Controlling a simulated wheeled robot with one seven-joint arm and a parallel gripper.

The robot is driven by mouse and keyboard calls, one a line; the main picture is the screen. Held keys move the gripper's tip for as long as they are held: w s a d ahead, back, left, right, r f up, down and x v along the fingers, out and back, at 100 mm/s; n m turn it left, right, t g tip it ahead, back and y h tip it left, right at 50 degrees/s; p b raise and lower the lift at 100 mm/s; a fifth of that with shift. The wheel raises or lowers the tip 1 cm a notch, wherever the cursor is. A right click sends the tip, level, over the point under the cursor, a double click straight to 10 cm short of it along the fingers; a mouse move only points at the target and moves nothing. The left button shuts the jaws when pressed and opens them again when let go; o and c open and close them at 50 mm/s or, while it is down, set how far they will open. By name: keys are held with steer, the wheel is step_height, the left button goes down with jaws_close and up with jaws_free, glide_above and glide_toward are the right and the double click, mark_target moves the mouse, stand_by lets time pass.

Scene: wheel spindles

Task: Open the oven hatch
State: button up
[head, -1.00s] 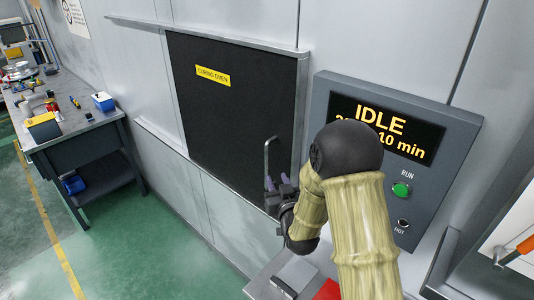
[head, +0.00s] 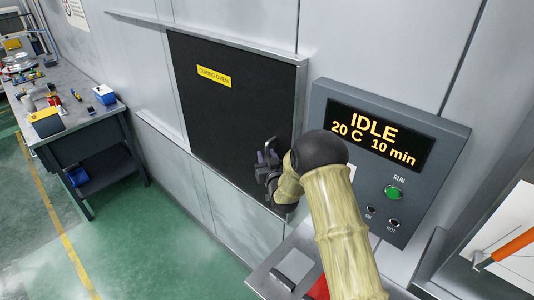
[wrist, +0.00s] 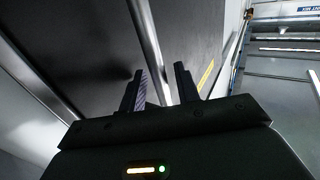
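The oven hatch (head: 225,115) is a flat black panel with a yellow "CURING OVEN" label (head: 214,77), set in the grey wall in the head view. It covers the opening. Its upright metal handle is near the right edge, mostly hidden behind my gripper (head: 266,158) in the head view. In the wrist view the handle (wrist: 150,45) is a silver bar running down between the two fingers of my gripper (wrist: 158,82). The fingers are apart, one on each side of the bar, with gaps visible. I cannot tell whether either finger touches it.
A grey control panel (head: 333,185) right of the hatch reads "IDLE 20 C 10 min" and has a green RUN button (head: 393,193). A metal rail (head: 210,34) runs above the hatch. A workbench (head: 88,125) with tools stands at left. The green floor between is clear.

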jaws_close()
steer(key=shift+w, duration=0.1)
stand_by(0.3)
